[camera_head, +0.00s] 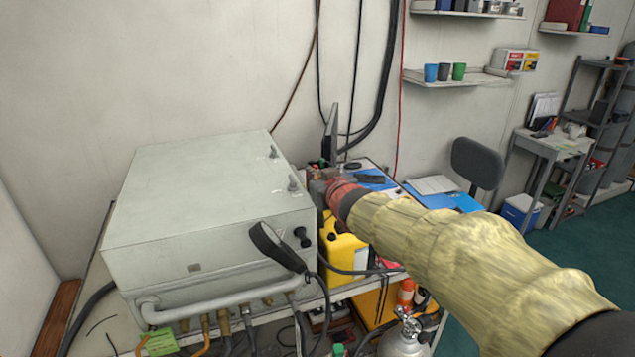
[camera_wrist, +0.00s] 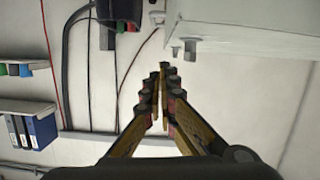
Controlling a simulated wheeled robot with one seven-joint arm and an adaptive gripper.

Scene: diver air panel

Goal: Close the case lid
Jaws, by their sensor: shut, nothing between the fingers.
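The grey case (camera_head: 215,250) stands on the bench at the left of the head view. Its lid (camera_head: 200,180) lies flat across the top, and no clear gap shows at the visible edges. Two small fittings (camera_head: 293,184) sit near the lid's right edge. My gripper (camera_head: 318,180) is beside the case's right side, partly hidden by my arm. In the wrist view, my gripper (camera_wrist: 165,72) has its fingers together and empty. Part of the case (camera_wrist: 255,32) shows at the upper right there, apart from the fingertips. I cannot tell whether the lid is latched.
A black strap-like handle (camera_head: 275,245) hangs at the case's front right, above a pipe rail (camera_head: 220,312) with hoses. A yellow container (camera_head: 340,250) stands right of the case. A dark screen (camera_head: 331,135) and cables are behind my gripper. The wall above the case is clear.

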